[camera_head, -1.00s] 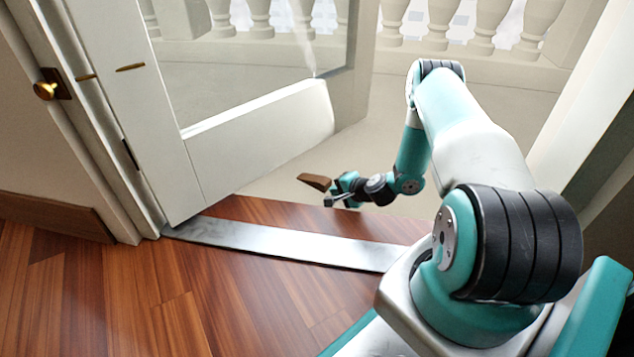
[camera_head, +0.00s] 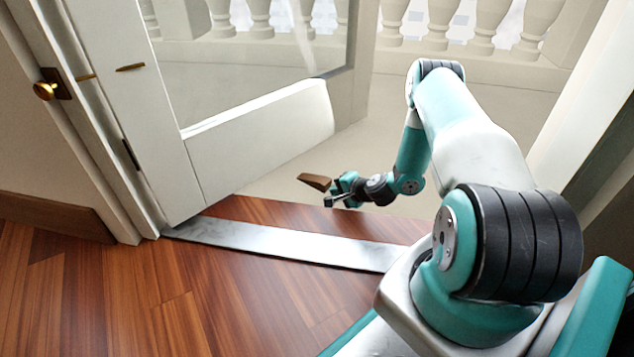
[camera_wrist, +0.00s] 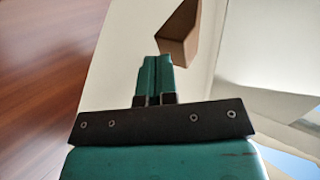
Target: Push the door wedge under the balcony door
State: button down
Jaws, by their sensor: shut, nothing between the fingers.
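The brown door wedge (camera_head: 315,181) lies on the pale balcony floor, near the open white balcony door (camera_head: 262,138). In the wrist view the wedge (camera_wrist: 179,36) is just ahead of my fingertips and a little to the right. My gripper (camera_head: 338,188) is low beside the wedge, with its fingers closed together and nothing between them. The fingers also show in the wrist view (camera_wrist: 155,62). I cannot tell whether they touch the wedge. The wedge is apart from the door's lower edge in the head view.
A grey metal threshold strip (camera_head: 285,243) crosses the wooden floor (camera_head: 150,290) in front of the balcony. A stone balustrade (camera_head: 470,50) stands at the back. The balcony floor (camera_head: 270,188) around the wedge is clear.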

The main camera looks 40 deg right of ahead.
aim_at(316, 176)
dwell(0.4)
jog(key=shift+w+a, duration=0.2)
jog(key=shift+w, duration=1.7)
jog(key=shift+w+a, duration=0.15)
jog(key=shift+w, duration=1.8)
jog(key=shift+w+a, duration=0.2)
jog(key=shift+w, duration=1.7)
jog(key=p+v, duration=0.1)
jog(key=v, duration=0.1)
jog(key=p+v, duration=0.1)
jog(key=p, duration=0.1)
jog(key=f+p+v, duration=0.1)
jog(key=p+v, duration=0.1)
jog(key=shift+s+d+r, duration=0.1)
jog(key=shift+s+r, duration=0.05)
jog(key=shift+s, duration=0.85)
